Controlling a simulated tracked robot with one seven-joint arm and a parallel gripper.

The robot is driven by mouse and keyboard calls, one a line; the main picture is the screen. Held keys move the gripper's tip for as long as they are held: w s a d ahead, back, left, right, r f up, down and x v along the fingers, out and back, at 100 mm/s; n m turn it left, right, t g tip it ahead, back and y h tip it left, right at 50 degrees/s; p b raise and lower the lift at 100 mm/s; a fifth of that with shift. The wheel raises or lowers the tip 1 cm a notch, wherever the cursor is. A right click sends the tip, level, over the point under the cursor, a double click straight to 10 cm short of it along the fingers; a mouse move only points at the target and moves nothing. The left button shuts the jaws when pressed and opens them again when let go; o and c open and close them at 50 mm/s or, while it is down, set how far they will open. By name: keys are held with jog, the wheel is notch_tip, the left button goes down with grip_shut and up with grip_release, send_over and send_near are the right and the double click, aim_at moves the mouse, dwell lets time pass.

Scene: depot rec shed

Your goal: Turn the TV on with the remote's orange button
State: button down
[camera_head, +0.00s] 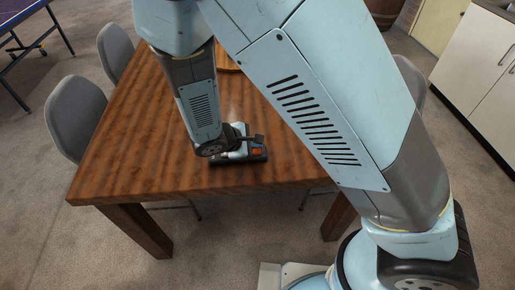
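A dark object that looks like the remote (240,160) lies on the wooden table (130,160) near its front edge. An orange patch (256,151), apparently its button, shows at its right end. My gripper (242,144) is low over the remote, at the end of my arm, which reaches down from above. A dark finger part sticks out to the right just above the orange patch. My wrist hides part of the remote, and I cannot tell whether the fingers touch it or whether they are open. No TV is in view.
Grey chairs stand at the table's left (75,115), farther back left (115,50) and at its right (410,80). A round wooden item (229,62) on the table is partly hidden by my arm. White cabinets (470,60) stand at right. The table's left part is clear.

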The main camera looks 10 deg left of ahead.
aim_at(255, 151)
jog(key=shift+f, duration=0.15)
dwell(0.6)
jog(key=shift+r, duration=0.8)
jog(key=shift+r, duration=2.55)
